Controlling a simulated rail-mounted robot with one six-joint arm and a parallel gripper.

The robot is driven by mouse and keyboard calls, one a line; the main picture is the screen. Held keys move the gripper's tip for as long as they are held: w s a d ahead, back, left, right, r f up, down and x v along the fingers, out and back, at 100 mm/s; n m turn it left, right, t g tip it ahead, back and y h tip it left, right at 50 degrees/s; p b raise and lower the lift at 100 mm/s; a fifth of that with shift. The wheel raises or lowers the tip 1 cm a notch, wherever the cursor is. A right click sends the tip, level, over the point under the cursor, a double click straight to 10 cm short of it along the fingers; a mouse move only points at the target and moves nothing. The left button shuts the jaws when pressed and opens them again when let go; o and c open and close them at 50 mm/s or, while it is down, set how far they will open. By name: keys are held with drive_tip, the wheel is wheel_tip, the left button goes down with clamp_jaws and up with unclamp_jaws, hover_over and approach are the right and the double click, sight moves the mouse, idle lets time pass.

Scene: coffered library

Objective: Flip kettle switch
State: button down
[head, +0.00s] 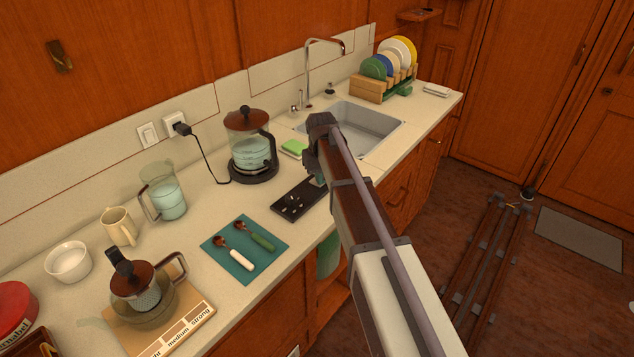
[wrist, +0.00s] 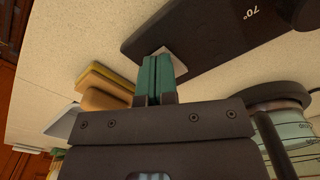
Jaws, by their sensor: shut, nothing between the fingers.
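The glass kettle (head: 246,152) with a dark lid and handle stands on its black base (head: 262,175), with water inside. Part of it shows at the right of the wrist view (wrist: 288,135). A black panel (head: 287,206) with small light marks lies in front of the kettle; in the wrist view the panel (wrist: 215,35) reads "70°". My gripper (wrist: 157,56) is shut and empty, its teal fingertips at a pale square patch on the panel's edge. Whether they touch it I cannot tell. In the head view my arm hides most of the gripper. I cannot make out the kettle switch clearly.
The sink (head: 365,128) and tap (head: 308,70) lie behind my arm, with a green sponge (head: 294,147) beside the sink. A glass jug (head: 165,192) stands left of the kettle. A teal mat (head: 222,258) with two spoons lies in front. The kettle's cord (head: 205,160) runs to the wall socket.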

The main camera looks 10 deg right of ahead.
drive_tip(key=shift+f, duration=0.2)
wheel_tip(320, 180, up, 7)
drive_tip(key=p, duration=0.7)
drive_tip(key=shift+r, duration=0.15)
drive_tip(key=s+m, duration=0.1)
drive_tip(key=s, duration=2.6)
drive_tip(key=shift+s+m, duration=0.15)
drive_tip(key=shift+m, duration=0.25)
